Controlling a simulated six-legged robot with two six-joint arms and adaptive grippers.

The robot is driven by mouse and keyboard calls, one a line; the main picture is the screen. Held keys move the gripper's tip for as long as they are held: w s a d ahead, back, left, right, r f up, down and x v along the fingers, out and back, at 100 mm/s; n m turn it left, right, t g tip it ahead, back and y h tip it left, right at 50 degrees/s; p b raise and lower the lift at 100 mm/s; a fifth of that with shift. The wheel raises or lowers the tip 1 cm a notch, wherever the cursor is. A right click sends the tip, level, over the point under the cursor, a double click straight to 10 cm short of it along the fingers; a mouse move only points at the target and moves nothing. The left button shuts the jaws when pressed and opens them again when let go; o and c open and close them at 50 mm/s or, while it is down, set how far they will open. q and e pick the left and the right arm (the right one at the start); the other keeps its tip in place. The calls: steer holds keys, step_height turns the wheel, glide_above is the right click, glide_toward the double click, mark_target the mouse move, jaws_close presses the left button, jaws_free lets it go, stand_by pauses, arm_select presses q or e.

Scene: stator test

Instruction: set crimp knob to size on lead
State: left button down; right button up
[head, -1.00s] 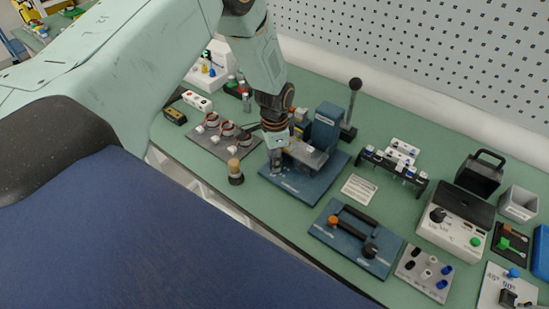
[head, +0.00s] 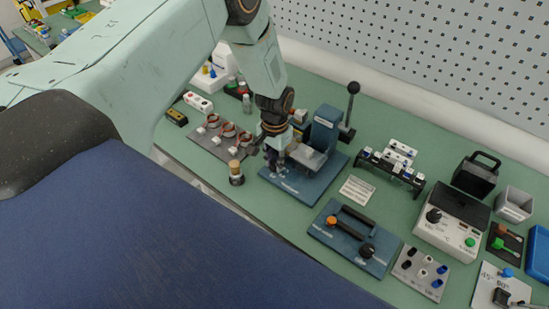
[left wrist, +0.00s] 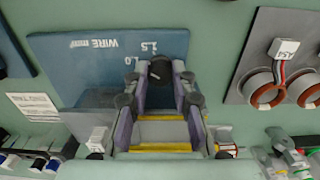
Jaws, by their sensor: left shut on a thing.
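My left gripper (head: 271,162) is over the front left part of the blue crimp press base (head: 292,186). In the left wrist view its fingers (left wrist: 160,88) are shut on the black crimp knob (left wrist: 160,72). The knob sits on the blue plate (left wrist: 90,50), beside upside-down lettering "WIRE" and the sizes "1.0" and "1.5". I cannot tell which size the knob points at. A lead with a white tag (left wrist: 283,48) stands out from a copper-coloured coil (left wrist: 263,90); I cannot read the tag surely. My right gripper is not in view.
The press has a tall black-knobbed lever (head: 352,105). A grey plate with several coils (head: 222,138) lies left, with a wooden-topped post (head: 236,172) in front. A white card (head: 357,190) and a blue fixture with a black handle (head: 350,240) are to the right.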

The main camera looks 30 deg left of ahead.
mark_target(275, 162)
arm_select(q)
steer(key=shift+w+r+n, duration=0.3)
steer(key=shift+w+n, duration=0.05)
steer(key=shift+n, duration=0.75)
steer(key=c, duration=1.6)
jaws_free()
steer(key=shift+o, duration=0.9)
steer(key=shift+s+f, duration=0.1)
steer(key=shift+s, duration=0.1)
step_height(275, 162, up, 12)
